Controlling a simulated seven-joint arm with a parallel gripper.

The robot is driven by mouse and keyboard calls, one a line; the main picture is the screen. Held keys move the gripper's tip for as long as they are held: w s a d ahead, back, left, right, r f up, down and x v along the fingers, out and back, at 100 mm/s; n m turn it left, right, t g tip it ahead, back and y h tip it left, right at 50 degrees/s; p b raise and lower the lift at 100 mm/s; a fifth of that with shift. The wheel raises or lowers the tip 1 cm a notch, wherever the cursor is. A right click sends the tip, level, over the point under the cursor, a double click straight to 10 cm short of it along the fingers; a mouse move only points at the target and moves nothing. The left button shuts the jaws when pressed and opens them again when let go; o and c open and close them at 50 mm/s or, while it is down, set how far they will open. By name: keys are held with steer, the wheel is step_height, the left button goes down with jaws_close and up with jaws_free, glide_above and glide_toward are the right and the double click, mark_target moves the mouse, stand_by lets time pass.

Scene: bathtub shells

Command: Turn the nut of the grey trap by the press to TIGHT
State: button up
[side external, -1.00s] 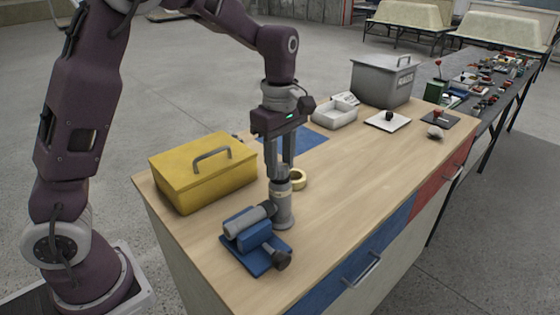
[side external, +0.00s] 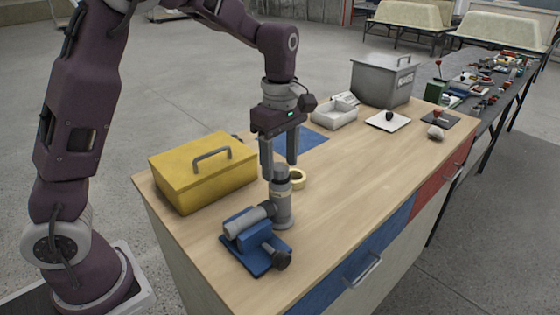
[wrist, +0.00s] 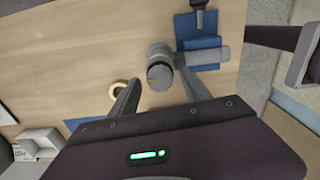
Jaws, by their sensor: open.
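The grey trap (side external: 283,209) stands upright on the bench, with a side pipe (side external: 247,216) running left into a blue holder (side external: 262,252). Its darker grey nut (side external: 280,174) is at the top. My gripper (side external: 279,169) is open, fingers pointing down, one to each side of the nut's top and apart from each other. In the wrist view, the nut (wrist: 160,74) shows just beyond and between the spread fingertips (wrist: 158,82). A small yellow mark shows on the nut there. No TIGHT mark can be read, and contact cannot be told.
A yellow toolbox (side external: 203,178) stands left of the trap. A cream tape ring (side external: 298,179) lies close behind it. A white tray (side external: 335,117), a grey metal box (side external: 382,82) and a white plate with a black knob (side external: 388,121) are farther back. The bench's right middle is clear.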

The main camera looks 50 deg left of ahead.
mark_target(280, 166)
step_height(280, 166, up, 7)
steer(key=shift+f, duration=0.1)
steer(key=s+d+r+m+t+h, duration=0.1)
steer(key=s+r+m+t, duration=0.35)
steer(key=s+m, duration=0.85)
steer(key=s+f+m+t+y, duration=0.1)
steer(key=s+f+m, duration=0.2)
steer(key=s+m, duration=0.3)
steer(key=s, duration=0.5)
steer(key=shift+s+d, duration=0.2)
steer(key=shift+d, duration=0.05)
steer(key=shift+r, duration=0.1)
